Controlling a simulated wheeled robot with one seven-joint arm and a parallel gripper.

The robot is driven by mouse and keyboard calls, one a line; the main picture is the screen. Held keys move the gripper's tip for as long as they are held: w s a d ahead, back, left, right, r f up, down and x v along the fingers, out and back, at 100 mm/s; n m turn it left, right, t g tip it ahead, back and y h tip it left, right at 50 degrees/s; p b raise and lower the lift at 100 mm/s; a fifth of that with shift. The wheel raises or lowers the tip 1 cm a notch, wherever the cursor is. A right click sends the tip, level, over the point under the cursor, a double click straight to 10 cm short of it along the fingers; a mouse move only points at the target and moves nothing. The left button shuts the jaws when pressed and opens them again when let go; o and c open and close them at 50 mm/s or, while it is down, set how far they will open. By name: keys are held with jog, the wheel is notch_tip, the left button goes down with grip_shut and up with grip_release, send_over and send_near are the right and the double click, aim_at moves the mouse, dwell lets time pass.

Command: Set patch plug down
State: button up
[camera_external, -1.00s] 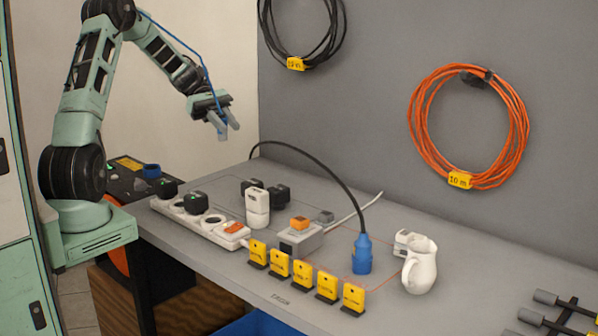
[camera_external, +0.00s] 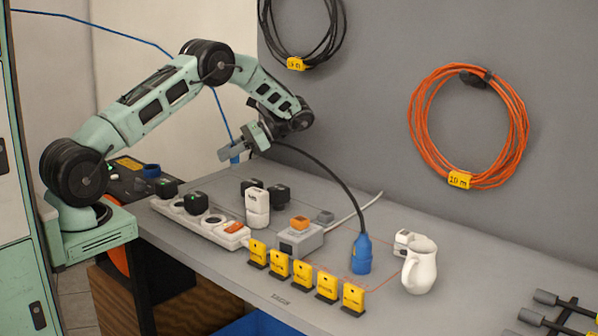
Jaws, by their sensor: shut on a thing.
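My gripper (camera_external: 230,154) is above the back left part of the grey workbench (camera_external: 440,300), shut on a small blue patch plug (camera_external: 235,160). The plug is mostly hidden by the fingers. A thin blue cable (camera_external: 222,108) runs down to it from the upper left, passing behind my arm. The plug appears clear of the bench, above and left of the white plug adapter (camera_external: 257,207).
A white power strip (camera_external: 185,212) with black plugs lies at the left. A grey box with an orange top (camera_external: 300,238), several yellow tags (camera_external: 300,275), a large blue connector (camera_external: 361,254) and a white jug (camera_external: 420,266) stand towards the front and right.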

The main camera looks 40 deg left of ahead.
jog(key=w+d+r+m+t+y, duration=0.1)
jog(key=w+d+r+m+t, duration=0.6)
jog(key=m+t, duration=0.35)
jog(key=w+d+r+m+t, duration=0.4)
jog(key=w+d+m+t, duration=0.45)
jog(key=m+t, duration=0.2)
jog(key=shift+g, duration=0.3)
jog(key=f, duration=1.1)
jog(key=a+f+p, duration=0.1)
jog(key=f, duration=0.4)
jog(key=shift+w+f, duration=0.3)
jog(key=shift+f, duration=0.05)
jog(key=shift+d+f+p, duration=0.1)
jog(key=shift+f+p, duration=0.4)
jog(key=shift+f, duration=1.7)
jog(key=shift+f, duration=0.15)
jog(key=o, duration=1)
